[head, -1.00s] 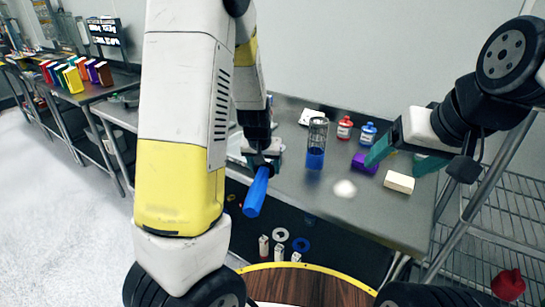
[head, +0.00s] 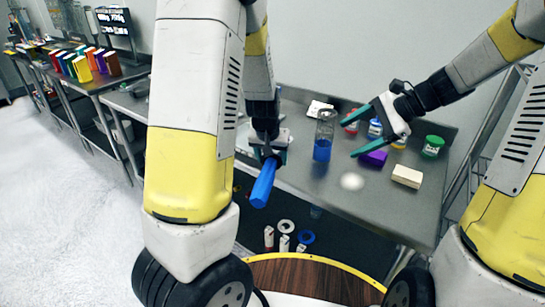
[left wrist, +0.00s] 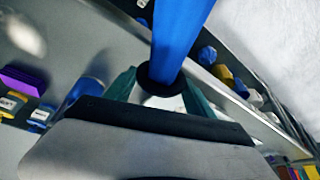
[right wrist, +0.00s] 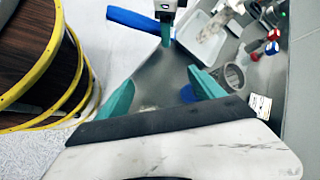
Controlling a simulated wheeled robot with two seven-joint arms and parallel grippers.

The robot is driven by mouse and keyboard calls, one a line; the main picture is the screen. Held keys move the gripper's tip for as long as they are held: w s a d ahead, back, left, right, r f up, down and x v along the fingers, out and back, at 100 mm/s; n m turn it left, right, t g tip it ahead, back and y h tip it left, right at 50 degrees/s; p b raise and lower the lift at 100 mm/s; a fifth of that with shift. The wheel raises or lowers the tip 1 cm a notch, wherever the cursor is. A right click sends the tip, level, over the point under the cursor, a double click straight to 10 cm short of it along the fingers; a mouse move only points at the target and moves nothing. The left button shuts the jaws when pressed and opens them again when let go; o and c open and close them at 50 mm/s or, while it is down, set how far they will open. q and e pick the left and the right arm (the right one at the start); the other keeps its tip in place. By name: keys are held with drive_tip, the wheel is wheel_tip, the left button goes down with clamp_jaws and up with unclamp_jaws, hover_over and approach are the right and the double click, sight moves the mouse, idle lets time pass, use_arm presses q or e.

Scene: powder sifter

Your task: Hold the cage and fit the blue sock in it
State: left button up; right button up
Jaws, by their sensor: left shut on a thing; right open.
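The blue sock (head: 263,184) is a long blue tube with a dark collar near its held end, which shows in the left wrist view (left wrist: 178,35). My left gripper (head: 268,155) is shut on it and holds it tilted in front of the table's front edge. The cage (head: 325,125) is a grey see-through cylinder standing upright on the table, with blue at its lower part. My right gripper (head: 352,139) is open and empty, just right of the cage, fingers pointing toward it. In the right wrist view the cage (right wrist: 235,76) lies beyond the right finger.
On the steel table (head: 325,195) are a purple block (head: 373,158), a cream block (head: 407,176), a white powder pile (head: 352,181) and a green-lidded jar (head: 432,146). Red and blue jars stand behind my right gripper. A round wooden top (head: 310,280) is nearest me.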

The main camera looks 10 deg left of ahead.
sight(325, 151)
drive_tip(key=w+f+m+t+y, duration=0.1)
drive_tip(key=w+f+m, duration=0.2)
drive_tip(key=w+f, duration=0.1)
drive_tip(key=w+d+f+m+t+y, duration=0.1)
drive_tip(key=w+f+m+y, duration=0.1)
drive_tip(key=w+f+m, duration=0.1)
drive_tip(key=w+d+f+m+y, duration=0.1)
drive_tip(key=w+f+m, duration=0.2)
drive_tip(key=w+f, duration=0.3)
drive_tip(key=shift+d+f+m+t+y, duration=0.2)
drive_tip(key=shift+f+m+t+y, duration=0.1)
drive_tip(key=shift+f+m+t, duration=0.1)
drive_tip(key=shift+x, duration=4.85)
